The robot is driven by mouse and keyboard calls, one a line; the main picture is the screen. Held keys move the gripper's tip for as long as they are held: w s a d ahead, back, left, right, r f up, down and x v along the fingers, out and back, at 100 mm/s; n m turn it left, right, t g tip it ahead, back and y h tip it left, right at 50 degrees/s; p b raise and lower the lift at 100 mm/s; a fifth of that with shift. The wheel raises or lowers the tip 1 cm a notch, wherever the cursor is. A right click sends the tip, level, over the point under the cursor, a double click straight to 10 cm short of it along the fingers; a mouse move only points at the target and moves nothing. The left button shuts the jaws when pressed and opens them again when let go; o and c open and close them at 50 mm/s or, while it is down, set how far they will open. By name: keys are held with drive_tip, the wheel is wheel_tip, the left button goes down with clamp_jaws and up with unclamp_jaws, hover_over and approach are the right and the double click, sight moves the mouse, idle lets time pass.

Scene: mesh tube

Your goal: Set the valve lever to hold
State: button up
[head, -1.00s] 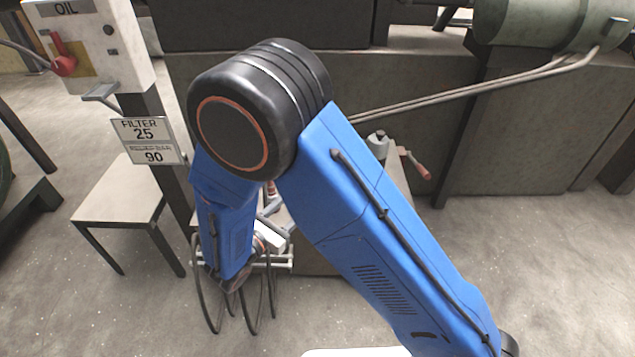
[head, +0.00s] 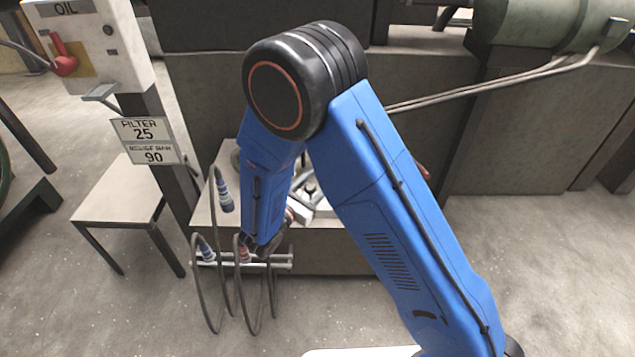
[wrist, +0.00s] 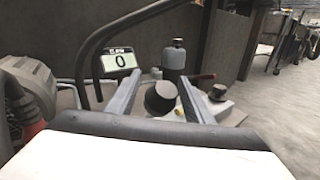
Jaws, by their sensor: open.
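In the wrist view, a lever with a red handle (wrist: 202,76) sticks out to the right from a grey upright cylinder (wrist: 174,58); this looks like the valve. In the head view only a bit of the red handle (head: 424,173) shows past my arm, and the valve body is hidden. My gripper (wrist: 160,80) is open, its two grey fingers spread apart. A black round knob (wrist: 161,97) shows between the fingers, and I cannot tell whether it touches them. The lever lies beyond the right finger, apart from it. No hold marking is legible.
A display reading 0 (wrist: 119,60) and a dark curved tube (wrist: 90,45) are at left in the wrist view. The head view shows an OIL box (head: 80,45) with a red lever (head: 64,66), a FILTER sign (head: 146,140), a stool (head: 115,190) and hanging cables (head: 218,290).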

clamp_jaws()
drive_tip(key=shift+w, duration=0.1)
drive_tip(key=w+n+g+y, duration=0.1)
drive_tip(key=w+n+g, duration=0.1)
drive_tip(key=w, duration=0.4)
drive_tip(key=shift+w+r+g+y, duration=0.2)
drive_tip(key=shift+g+y, duration=0.2)
drive_tip(key=shift+g, duration=0.2)
drive_tip(key=shift+d, duration=0.1)
